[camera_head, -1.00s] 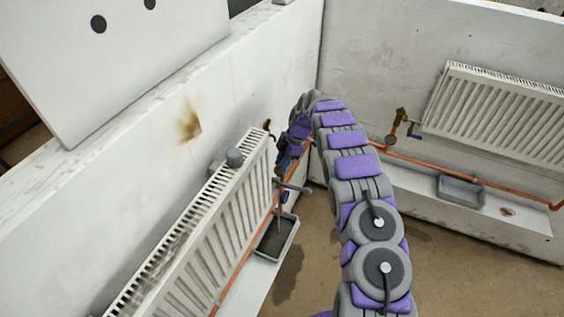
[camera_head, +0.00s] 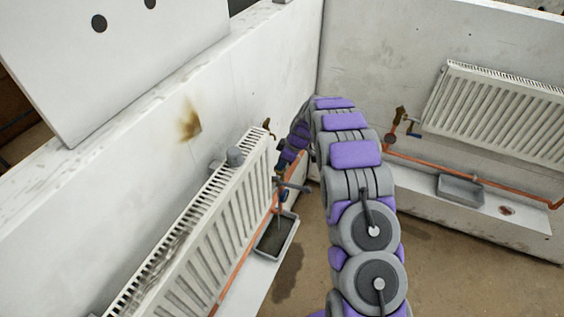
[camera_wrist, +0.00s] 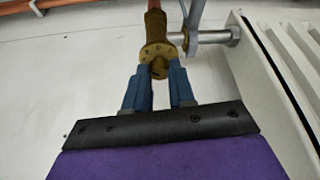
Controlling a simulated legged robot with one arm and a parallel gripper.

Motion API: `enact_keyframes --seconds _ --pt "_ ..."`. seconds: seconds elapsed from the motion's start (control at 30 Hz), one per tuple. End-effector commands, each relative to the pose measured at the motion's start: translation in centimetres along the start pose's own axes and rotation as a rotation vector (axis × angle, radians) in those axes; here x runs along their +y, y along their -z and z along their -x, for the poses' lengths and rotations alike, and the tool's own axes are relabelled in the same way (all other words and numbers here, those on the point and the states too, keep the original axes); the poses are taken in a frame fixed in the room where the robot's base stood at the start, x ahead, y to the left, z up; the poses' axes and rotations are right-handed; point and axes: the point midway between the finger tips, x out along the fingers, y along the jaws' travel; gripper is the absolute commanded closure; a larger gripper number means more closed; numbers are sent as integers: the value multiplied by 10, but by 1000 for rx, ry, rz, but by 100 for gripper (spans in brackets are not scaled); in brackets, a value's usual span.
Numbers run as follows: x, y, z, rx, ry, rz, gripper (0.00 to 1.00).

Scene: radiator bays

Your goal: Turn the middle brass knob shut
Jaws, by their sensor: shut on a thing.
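In the wrist view my gripper (camera_wrist: 160,78) has its two blue fingers closed on the lower end of a brass knob (camera_wrist: 157,50). The knob has a round collar with small marks and sits below a copper pipe, beside a grey metal pipe joint. In the head view my purple and grey arm reaches toward the right end of the left radiator (camera_head: 215,220); the fingers and the held knob cannot be made out clearly there. A small brass fitting (camera_head: 267,123) shows at that radiator's top end. Which knob is the middle one cannot be told from these views alone.
A grey tray (camera_head: 290,240) lies below a blue-handled fitting (camera_head: 282,196) at the left radiator. On the right wall are another radiator (camera_head: 500,115), a brass valve (camera_head: 400,114), a copper pipe (camera_head: 430,164) and a second tray (camera_head: 461,189). A white panel (camera_head: 110,60) stands left.

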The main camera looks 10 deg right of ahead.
Motion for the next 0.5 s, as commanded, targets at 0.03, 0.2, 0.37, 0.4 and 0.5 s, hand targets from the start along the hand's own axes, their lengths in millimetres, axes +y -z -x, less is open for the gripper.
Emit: enact_keyframes --seconds 0.03,0.2,0.37,0.4,0.5 --pt "-1 2 1 3 -19 -41 100" --pt "-2 2 1 3 -81 -191 100" --pt "-2 4 2 4 -141 -329 100" --pt "-2 4 2 4 -155 -364 100" --pt "-4 4 3 2 -190 -452 100"
